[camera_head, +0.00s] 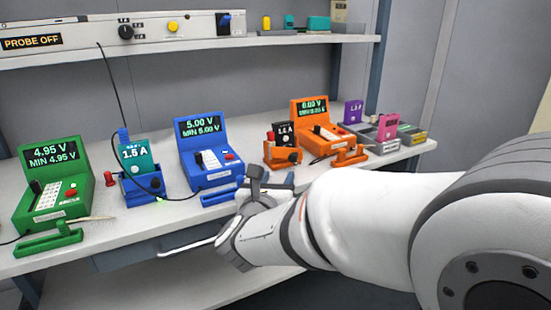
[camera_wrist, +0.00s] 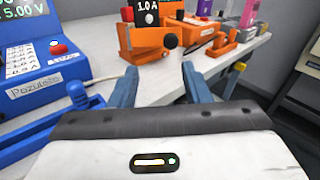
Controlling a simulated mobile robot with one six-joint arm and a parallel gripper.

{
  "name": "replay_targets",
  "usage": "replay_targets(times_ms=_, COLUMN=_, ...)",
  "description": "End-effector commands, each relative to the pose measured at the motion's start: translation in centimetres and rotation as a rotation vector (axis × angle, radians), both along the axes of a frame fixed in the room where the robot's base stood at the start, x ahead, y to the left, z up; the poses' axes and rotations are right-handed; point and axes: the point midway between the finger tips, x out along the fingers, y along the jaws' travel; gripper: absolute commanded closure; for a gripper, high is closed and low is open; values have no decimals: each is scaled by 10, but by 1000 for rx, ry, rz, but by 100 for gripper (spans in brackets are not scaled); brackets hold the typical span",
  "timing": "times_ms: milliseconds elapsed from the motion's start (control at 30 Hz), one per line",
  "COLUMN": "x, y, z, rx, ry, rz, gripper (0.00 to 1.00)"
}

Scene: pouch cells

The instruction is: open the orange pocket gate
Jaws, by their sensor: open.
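The orange pocket (camera_head: 283,154) stands on the bench, holding a dark cell marked 1.0 A (camera_head: 283,133). My gripper (camera_head: 272,178) is in front of the bench edge, short of the pocket. In the wrist view my gripper (camera_wrist: 162,84) has its two fingers apart and nothing between them. The pocket lies ahead, above the gap.
The blue tester (camera_head: 208,150) with its blue bar (camera_head: 218,196) is to the left. The orange tester (camera_head: 314,125) and its orange bar (camera_head: 350,157) are right of the pocket. A blue pocket (camera_head: 143,190) and green tester (camera_head: 55,185) are farther left.

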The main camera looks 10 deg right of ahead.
Motion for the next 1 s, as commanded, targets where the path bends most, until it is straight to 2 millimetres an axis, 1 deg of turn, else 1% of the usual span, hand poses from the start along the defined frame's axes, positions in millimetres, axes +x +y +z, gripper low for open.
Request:
replay_targets(times_ms=100, x=-5, y=-5, z=1, rx=79, ry=-75, rz=-65, gripper=57)
replay_targets(times_ms=200, x=-3, y=-10, z=2, rx=104, ry=-100, rz=-88, gripper=57)
replay_targets(times_ms=267, x=3, y=-14, z=3, rx=107, ry=-103, rz=-92, gripper=57)
replay_targets(times_ms=500, x=36, y=-33, z=2, rx=105, ry=-102, rz=-91, gripper=57)
replay_targets(times_ms=633, x=51, y=-41, z=2, rx=105, ry=-101, rz=-88, gripper=57)
replay_targets(times_ms=800, x=60, y=-45, z=3, rx=104, ry=-100, rz=-85, gripper=57)
replay_targets(times_ms=1000, x=61, y=-45, z=3, rx=104, ry=-100, rz=-83, gripper=57)
